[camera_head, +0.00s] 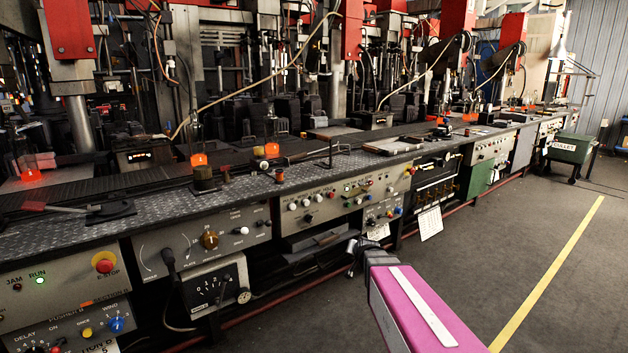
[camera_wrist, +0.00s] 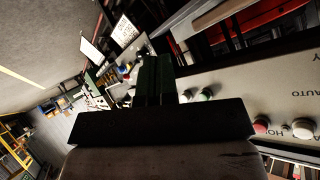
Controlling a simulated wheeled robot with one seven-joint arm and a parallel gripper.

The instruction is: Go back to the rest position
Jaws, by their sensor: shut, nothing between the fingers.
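My gripper (camera_head: 354,256) is at the end of my magenta arm, low in the middle of the head view. It is in front of the machine's lower control panels and apart from them, as far as I can tell. In the wrist view my gripper (camera_wrist: 155,80) shows as dark fingers close together, with nothing seen between them. Behind them a pale control panel (camera_wrist: 235,95) with buttons shows on the right.
The long machine bench (camera_head: 250,179) runs along the left and back, carrying glowing orange pieces. A panel (camera_head: 338,204) with knobs faces me. A green cullet bin (camera_head: 570,150) stands far right. The grey floor right of the yellow line (camera_head: 548,273) is clear.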

